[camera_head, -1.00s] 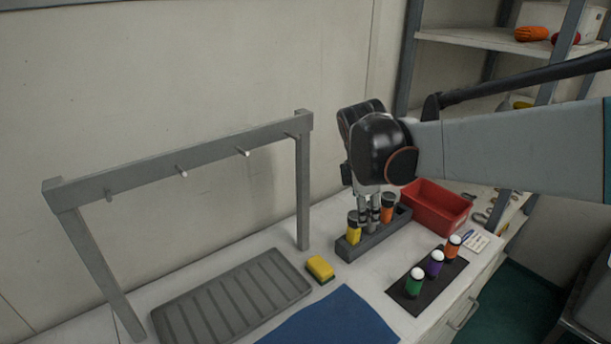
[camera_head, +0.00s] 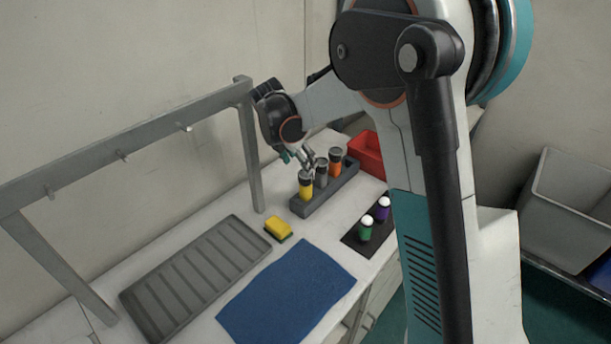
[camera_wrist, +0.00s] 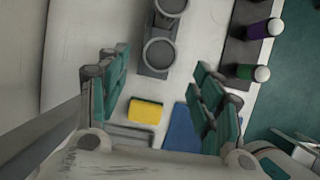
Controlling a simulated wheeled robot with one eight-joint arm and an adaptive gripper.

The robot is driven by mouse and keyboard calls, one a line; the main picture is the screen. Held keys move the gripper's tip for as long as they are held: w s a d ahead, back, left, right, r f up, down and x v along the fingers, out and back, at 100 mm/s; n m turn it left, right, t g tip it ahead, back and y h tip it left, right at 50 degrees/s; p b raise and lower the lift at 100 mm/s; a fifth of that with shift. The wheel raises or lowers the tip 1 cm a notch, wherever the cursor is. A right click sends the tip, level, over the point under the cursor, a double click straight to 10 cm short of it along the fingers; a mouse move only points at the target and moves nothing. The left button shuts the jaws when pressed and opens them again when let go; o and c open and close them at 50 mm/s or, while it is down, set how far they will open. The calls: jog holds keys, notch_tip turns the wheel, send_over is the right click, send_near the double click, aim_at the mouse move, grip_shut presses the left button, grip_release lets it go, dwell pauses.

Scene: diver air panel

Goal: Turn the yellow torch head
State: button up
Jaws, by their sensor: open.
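The yellow torch (camera_head: 305,189) stands upright at the near end of a grey rack (camera_head: 327,199), with a dark ringed head on top. In the wrist view its round grey head (camera_wrist: 160,56) shows from above, between the two finger lines. A grey torch (camera_head: 321,174) and an orange torch (camera_head: 335,161) stand behind it in the same rack. My gripper (camera_head: 297,157) is open and tilted, just above the yellow torch's head. In the wrist view my gripper (camera_wrist: 162,68) has its teal-padded fingers wide apart, with nothing held. I cannot tell whether a finger touches the head.
A yellow sponge (camera_head: 278,228), blue cloth (camera_head: 287,292) and grey drain tray (camera_head: 196,276) lie in front and left. A hook frame (camera_head: 252,150) stands behind. A dark mat (camera_head: 352,239) with green and purple bottles and a red bin (camera_head: 367,150) are right.

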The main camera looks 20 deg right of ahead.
aim_at(306, 178)
jog(key=b+x, duration=0.1)
jog(key=x, duration=0.7)
jog(key=c, duration=1.1)
